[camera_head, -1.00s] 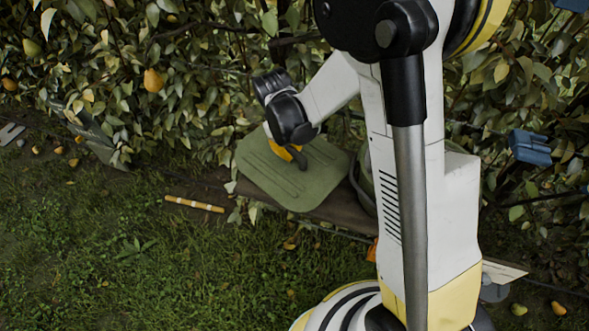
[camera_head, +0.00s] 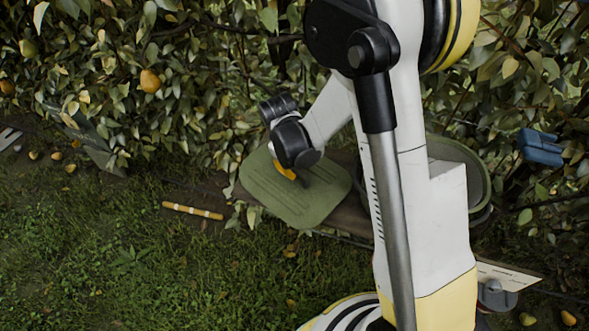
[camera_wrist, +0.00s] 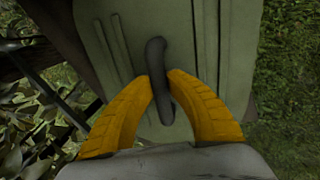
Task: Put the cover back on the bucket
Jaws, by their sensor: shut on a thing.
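The cover (camera_head: 312,207) is a flat green rounded panel with raised ribs and a dark handle (camera_wrist: 156,55); it also fills the middle of the wrist view (camera_wrist: 207,50). My gripper (camera_head: 294,177) has its yellow fingers (camera_wrist: 160,88) closed around the handle, with the cover below them. The green bucket (camera_head: 480,178) stands to the right, partly hidden behind my arm. Its rim and part of its inside show, and the cover is to its left, apart from it. I cannot tell how far the cover is above the brown plank.
A brown plank (camera_head: 349,219) runs under the cover and past the bucket. Leafy hedge with pears (camera_head: 150,80) stands close behind. A yellow-and-white stick (camera_head: 192,210) lies on the grass at left. A blue object (camera_head: 541,147) hangs at right. The front grass is open.

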